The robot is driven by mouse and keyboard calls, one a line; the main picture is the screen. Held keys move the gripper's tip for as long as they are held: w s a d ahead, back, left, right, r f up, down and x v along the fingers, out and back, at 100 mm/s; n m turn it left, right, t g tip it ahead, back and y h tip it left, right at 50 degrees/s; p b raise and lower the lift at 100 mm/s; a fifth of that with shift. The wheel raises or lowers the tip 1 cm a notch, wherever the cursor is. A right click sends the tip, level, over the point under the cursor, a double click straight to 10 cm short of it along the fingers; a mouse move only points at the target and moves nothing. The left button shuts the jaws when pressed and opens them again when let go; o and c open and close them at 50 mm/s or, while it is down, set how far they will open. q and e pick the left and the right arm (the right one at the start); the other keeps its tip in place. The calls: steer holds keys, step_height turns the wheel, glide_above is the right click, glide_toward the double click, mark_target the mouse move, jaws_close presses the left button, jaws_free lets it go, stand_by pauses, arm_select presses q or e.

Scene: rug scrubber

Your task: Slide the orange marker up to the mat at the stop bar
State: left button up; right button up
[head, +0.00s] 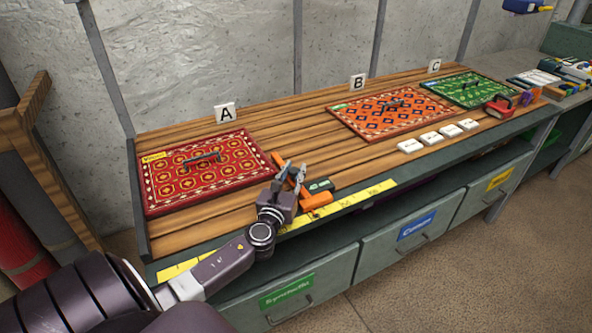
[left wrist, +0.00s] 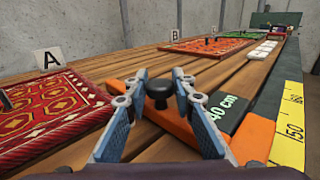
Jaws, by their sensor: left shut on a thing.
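The orange marker (left wrist: 176,118) is a flat bar with a black knob (left wrist: 159,90) on top. It lies slantwise on the wooden bench top. My left gripper (head: 290,174) is shut on the knob, which shows between its fingers in the left wrist view (left wrist: 158,96). The red patterned mat (head: 160,196) at sign A lies to the left. The marker's far end (head: 277,160) is close to the mat's right edge; I cannot tell whether they touch. A dark "40 cm" block (head: 320,185) and an orange end piece (head: 317,201) sit right of the gripper. I cannot pick out the stop bar. My right gripper is not in view.
A yellow ruler strip (head: 350,199) runs along the bench's front edge. An orange mat (head: 370,124) at B and a green mat (head: 462,98) at C lie farther right. Several white labels (head: 434,138) and a red-handled item (head: 499,106) lie there. Bare wood separates mats A and B.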

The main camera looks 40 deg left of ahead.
arm_select(q)
steer(key=o, duration=0.9)
steer(key=shift+o, duration=0.2)
steer(key=v, duration=1.2)
steer(key=shift+d, duration=0.1)
steer(key=shift+o, duration=0.2)
